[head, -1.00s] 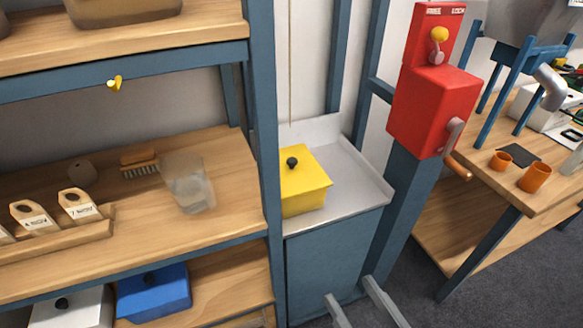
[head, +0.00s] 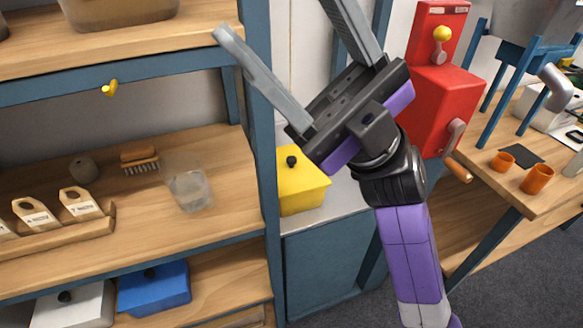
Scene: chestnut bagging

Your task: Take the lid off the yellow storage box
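The yellow storage box (head: 302,200) sits on a grey metal ledge between the shelf post and the red machine. Its yellow lid (head: 303,178) is on it and has a round black knob (head: 291,161) on top. My gripper (head: 281,20) is raised in front of the ledge, with its fingers pointing up and left. The two fingers are wide apart with nothing between them. My gripper and arm hide the right part of the ledge. The gripper does not appear to touch the box.
A blue shelf post (head: 262,130) stands just left of the box. A red machine (head: 430,105) with a crank handle is on the right. The shelf holds a clear cup (head: 190,190), a brush (head: 139,158) and tagged wooden blocks. A blue lidded box (head: 153,288) is below.

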